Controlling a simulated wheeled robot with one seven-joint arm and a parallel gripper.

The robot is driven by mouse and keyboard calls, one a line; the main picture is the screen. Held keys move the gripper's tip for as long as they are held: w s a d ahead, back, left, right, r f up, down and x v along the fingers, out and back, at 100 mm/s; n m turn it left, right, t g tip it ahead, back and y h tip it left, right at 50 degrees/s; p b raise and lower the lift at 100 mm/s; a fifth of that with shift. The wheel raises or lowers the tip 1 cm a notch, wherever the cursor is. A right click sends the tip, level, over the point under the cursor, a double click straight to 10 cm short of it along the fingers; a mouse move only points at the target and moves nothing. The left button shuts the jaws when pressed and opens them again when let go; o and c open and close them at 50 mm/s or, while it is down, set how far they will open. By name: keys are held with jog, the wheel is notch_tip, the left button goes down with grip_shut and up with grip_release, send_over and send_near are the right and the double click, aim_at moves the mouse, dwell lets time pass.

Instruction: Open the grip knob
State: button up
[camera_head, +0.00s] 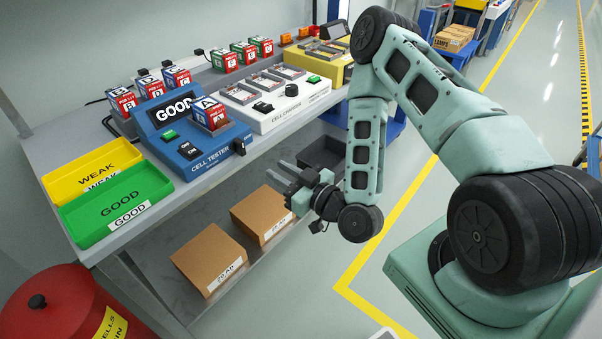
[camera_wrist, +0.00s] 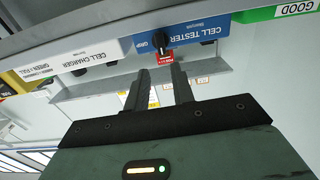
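The blue cell tester (camera_head: 193,155) stands on the bench, and a cell marked A (camera_head: 211,115) sits in its top. A black knob (camera_head: 239,147) is at the right end of its front. My gripper (camera_head: 272,177) is open and empty, in front of the bench edge, apart from the knob. In the wrist view its two fingers (camera_wrist: 161,70) point toward the knob.
The white cell charger (camera_head: 275,107) stands right of the tester. Green (camera_head: 90,232) and yellow (camera_head: 62,187) trays lie left of it. Cardboard boxes (camera_head: 208,258) and a dark bin (camera_head: 322,152) are on the lower shelf. A red drum (camera_head: 60,315) stands front left.

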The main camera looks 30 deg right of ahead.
jog(key=shift+p+v, duration=1.65)
jog(key=shift+v, duration=1.15)
jog(key=w+a+r+n+g+y, duration=0.1)
jog(key=w+a+r+n+g, duration=0.1)
jog(key=a+n+g, duration=0.75)
jog(key=s+a+r+m+g+h+p, duration=0.1)
jog(key=s+r+m+g+h, duration=0.4)
jog(key=s+r, duration=1.2)
jog(key=s+a+g+h, duration=0.1)
jog(key=s+g, duration=0.1)
jog(key=shift+r+m+g, duration=0.2)
jog(key=shift+m+g, duration=0.15)
jog(key=shift+a, duration=0.1)
